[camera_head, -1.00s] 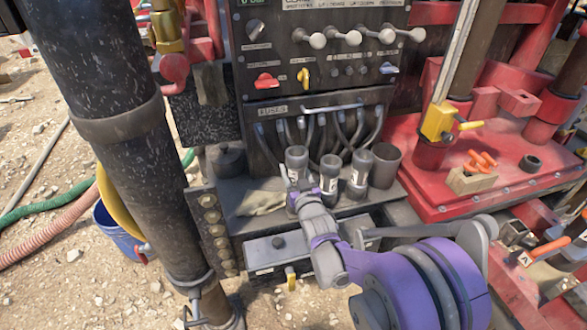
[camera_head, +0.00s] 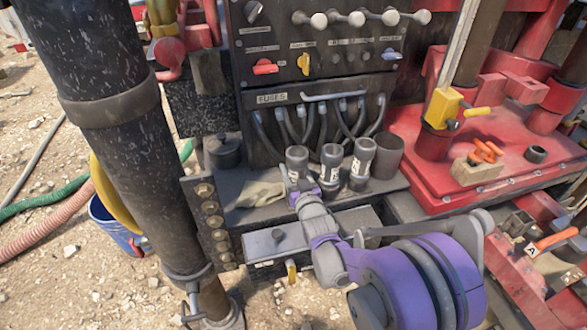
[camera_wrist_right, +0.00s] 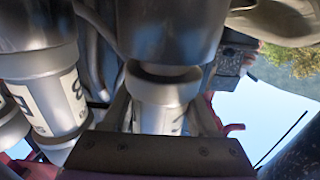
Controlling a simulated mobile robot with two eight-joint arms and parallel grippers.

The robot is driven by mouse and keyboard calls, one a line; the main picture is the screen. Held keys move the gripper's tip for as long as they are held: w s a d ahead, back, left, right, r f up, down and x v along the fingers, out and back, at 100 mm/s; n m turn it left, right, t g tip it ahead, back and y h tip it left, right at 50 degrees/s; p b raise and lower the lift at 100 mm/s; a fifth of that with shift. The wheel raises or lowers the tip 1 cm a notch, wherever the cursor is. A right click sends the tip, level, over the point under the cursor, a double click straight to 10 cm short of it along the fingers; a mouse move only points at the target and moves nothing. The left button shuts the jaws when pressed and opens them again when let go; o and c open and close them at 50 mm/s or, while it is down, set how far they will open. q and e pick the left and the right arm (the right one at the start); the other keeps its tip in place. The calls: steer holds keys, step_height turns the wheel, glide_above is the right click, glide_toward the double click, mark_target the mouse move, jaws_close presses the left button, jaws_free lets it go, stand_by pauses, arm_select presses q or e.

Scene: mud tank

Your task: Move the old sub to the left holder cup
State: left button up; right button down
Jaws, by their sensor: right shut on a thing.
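My right gripper (camera_head: 299,186) is shut on the leftmost of three grey subs (camera_head: 297,158) in front of the fuse panel. The held sub is upright. In the right wrist view it shows at the centre (camera_wrist_right: 165,105), above the dark gripper plate, against a wide dark cylindrical part (camera_wrist_right: 168,28). I cannot tell how far it sits in a cup. A middle sub (camera_head: 331,162) and a right sub (camera_head: 362,160) with white labels stand beside it. An open dark cup (camera_head: 387,158) stands at the right end. The labels are too small to read. My left gripper is not in view.
The fuse panel (camera_head: 270,98) with hanging cables rises close behind the subs. A crumpled cloth (camera_head: 259,194) lies left of them. A thick black pipe (camera_head: 122,120) stands at the left. A red platform (camera_head: 420,180) lies to the right.

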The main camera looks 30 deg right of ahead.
steer(key=shift+f+b, duration=0.45)
steer(key=shift+f, duration=0.2)
stand_by(0.8)
steer(key=shift+c, duration=0.5)
jaws_free()
steer(key=shift+f, duration=0.1)
steer(key=v, duration=1.1)
steer(key=shift+d, duration=0.1)
